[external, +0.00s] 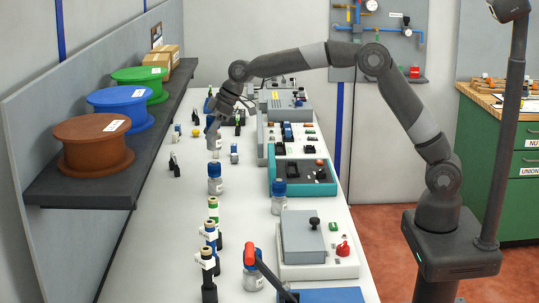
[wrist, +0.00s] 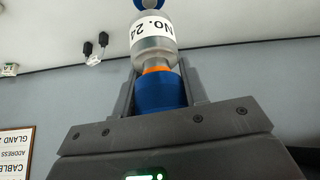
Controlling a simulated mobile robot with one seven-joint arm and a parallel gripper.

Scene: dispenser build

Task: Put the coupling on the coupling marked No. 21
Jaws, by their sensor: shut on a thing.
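My gripper (external: 214,122) is over the far left part of the table, pointing down. In the wrist view, its jaws (wrist: 157,95) are shut around a blue coupling part (wrist: 158,92). An orange ring (wrist: 156,70) shows just beyond the blue part. Directly in line is a grey, clear-looking body (wrist: 152,45) with a white label that seems to read "No. 24". A further blue piece (wrist: 150,4) is cut off at the top edge. I cannot tell whether the labelled body is joined to the held part. Below my gripper in the external view is a grey piece (external: 214,143).
Blue-topped grey couplings stand nearer, at left centre (external: 215,180) and by the teal tray (external: 279,198). Black connectors (external: 174,164) stand left. A shelf with cable reels (external: 92,144) runs along the left wall.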

